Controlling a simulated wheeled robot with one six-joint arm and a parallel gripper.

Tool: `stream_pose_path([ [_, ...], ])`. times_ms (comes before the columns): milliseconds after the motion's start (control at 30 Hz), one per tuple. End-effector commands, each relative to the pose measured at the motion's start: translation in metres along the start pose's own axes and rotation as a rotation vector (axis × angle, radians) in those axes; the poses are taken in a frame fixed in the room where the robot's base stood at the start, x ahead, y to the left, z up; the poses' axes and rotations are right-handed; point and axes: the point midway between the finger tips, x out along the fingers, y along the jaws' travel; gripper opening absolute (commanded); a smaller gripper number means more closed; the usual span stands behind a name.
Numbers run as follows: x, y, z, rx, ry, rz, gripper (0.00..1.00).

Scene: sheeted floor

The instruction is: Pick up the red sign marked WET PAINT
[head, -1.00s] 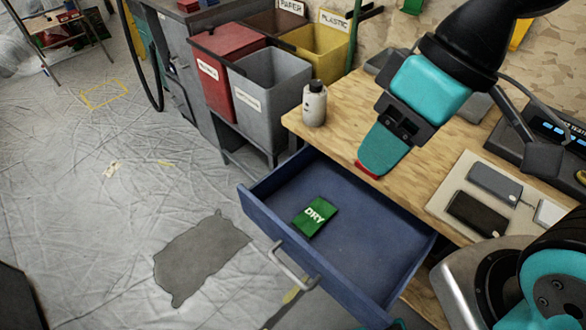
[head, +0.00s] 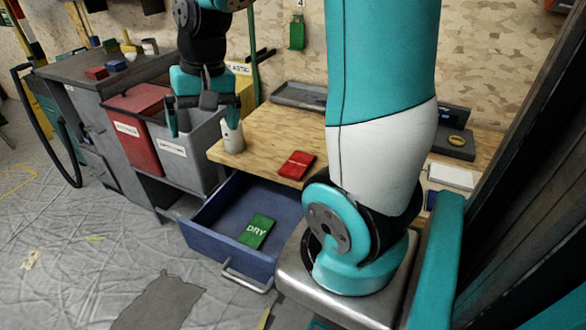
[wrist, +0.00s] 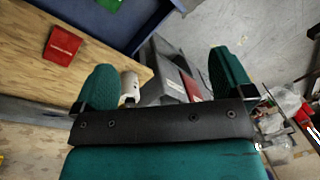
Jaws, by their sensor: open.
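The red sign (head: 296,164) lies flat on the wooden bench top near its front edge. Its lettering is too small to read. In the wrist view the red sign (wrist: 62,45) is at the upper left, outside and to the left of the fingers. My gripper (head: 203,126) is open and empty, in front of the bins and left of the white bottle, well to the left of the sign. Its two spread fingers also show in the wrist view (wrist: 163,65). A green sign marked DRY (head: 257,231) lies in the open drawer.
The blue drawer (head: 214,238) stands open below the bench. A white bottle (head: 232,137) stands at the bench's left corner. A red bin (head: 126,128) and a grey bin (head: 178,157) stand to the left. The bench top around the red sign is mostly clear.

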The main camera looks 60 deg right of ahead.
Motion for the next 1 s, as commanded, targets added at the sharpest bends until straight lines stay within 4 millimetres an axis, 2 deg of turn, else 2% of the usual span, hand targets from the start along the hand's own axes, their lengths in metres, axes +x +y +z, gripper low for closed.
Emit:
stream_pose_path([
  [33, 0.007, 0.042, -0.026, 0.191, 0.009, 0.034, 0.99],
  [100, 0.011, 0.093, -0.049, 0.42, 0.024, 0.075, 0.99],
  [200, 0.016, 0.159, -0.064, 0.687, 0.041, 0.122, 0.99],
  [300, 0.018, 0.206, -0.068, 0.868, 0.051, 0.152, 0.99],
  [333, 0.019, 0.215, -0.068, 0.905, 0.052, 0.159, 0.99],
  [400, 0.021, 0.231, -0.067, 0.966, 0.056, 0.17, 0.99],
  [533, 0.037, 0.242, -0.066, 0.999, 0.054, 0.176, 0.99],
  [800, 0.098, 0.251, -0.063, 0.994, 0.051, 0.176, 0.99],
  [1000, 0.131, 0.257, -0.063, 0.992, 0.055, 0.175, 0.99],
])
